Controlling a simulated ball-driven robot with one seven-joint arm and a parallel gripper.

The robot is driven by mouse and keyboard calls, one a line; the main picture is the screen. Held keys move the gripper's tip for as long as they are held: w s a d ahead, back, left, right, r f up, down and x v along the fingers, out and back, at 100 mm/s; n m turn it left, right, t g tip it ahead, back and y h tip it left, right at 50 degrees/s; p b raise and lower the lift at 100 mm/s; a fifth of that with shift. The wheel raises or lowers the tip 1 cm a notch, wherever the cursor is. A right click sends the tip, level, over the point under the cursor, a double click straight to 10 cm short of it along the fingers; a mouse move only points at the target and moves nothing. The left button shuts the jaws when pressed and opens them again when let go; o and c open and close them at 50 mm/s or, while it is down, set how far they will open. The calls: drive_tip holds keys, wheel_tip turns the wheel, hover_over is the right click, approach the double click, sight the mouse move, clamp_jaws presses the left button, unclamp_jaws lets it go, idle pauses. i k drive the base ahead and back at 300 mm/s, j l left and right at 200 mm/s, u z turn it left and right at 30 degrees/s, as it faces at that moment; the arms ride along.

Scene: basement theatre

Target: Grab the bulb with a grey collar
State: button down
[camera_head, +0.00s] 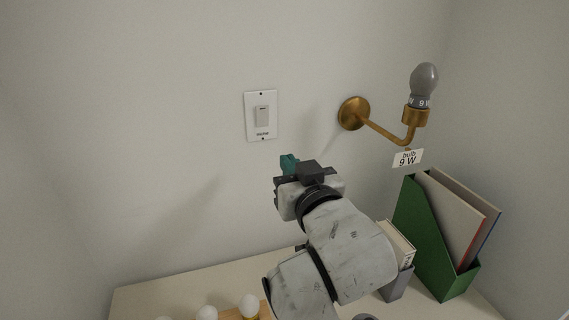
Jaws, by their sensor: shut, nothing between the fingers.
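Several white bulbs show at the bottom edge, partly cut off. One bulb (249,301) has a yellowish collar; another bulb (207,313) is left of it, its collar out of frame. A third white top (163,318) barely shows. I cannot make out a grey collar on any of these. A dull grey bulb (425,80) with a band marked "9 W" sits upright in the brass wall lamp (413,115). My gripper (289,162) is shut and empty, teal fingertips toward the wall, below the switch and well above the table bulbs.
The table (150,299) has a wooden piece (265,310) by the bulbs. A wall switch (262,115) and a "bulb 9 W" label (407,158) are on the wall. A green file holder (425,235) and a grey holder with a book (397,284) stand right of my arm.

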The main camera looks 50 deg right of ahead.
sight(423, 81)
drive_tip(key=k+j, duration=0.8)
